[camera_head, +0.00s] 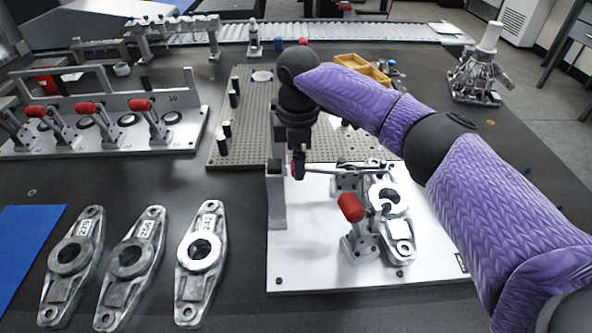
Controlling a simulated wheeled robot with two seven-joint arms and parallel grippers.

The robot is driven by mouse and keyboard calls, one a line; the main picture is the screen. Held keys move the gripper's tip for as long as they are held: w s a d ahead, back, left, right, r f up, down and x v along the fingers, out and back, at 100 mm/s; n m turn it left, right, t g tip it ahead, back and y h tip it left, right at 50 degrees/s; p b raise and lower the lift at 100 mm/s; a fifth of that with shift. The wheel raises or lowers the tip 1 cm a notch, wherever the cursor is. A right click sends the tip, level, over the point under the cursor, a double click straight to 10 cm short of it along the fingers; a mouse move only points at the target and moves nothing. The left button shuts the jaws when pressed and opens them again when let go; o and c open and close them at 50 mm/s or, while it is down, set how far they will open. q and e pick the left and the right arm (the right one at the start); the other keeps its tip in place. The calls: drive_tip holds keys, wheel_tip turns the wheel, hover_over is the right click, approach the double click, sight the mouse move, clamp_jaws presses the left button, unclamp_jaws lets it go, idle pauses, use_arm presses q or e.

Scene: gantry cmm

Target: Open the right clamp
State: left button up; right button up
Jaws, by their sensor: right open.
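A metal link part (397,225) with a round bore lies on a white fixture plate (310,250). One toggle clamp (362,235) with an upright red handle stands at the part's near left side. A second clamp (348,180) sits behind it, with its lever reaching left toward my right gripper. My right gripper (298,165) points down, open, at the end of that lever. It largely hides the handle there, and I cannot tell whether they touch. Which clamp counts as the right one is not clear from this view. My left gripper is not in view.
Several loose metal links (198,265) lie at the front left beside a blue mat (25,245). A clamp rack (110,125) with red handles stands at the left. A perforated plate (245,140) and a yellow tray (360,68) lie behind the fixture. A grey upright post (277,200) stands close below my right gripper.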

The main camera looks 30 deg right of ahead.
wheel_tip(320, 180, down, 2)
drive_tip(key=shift+f, duration=0.1)
clamp_jaws()
idle(0.5)
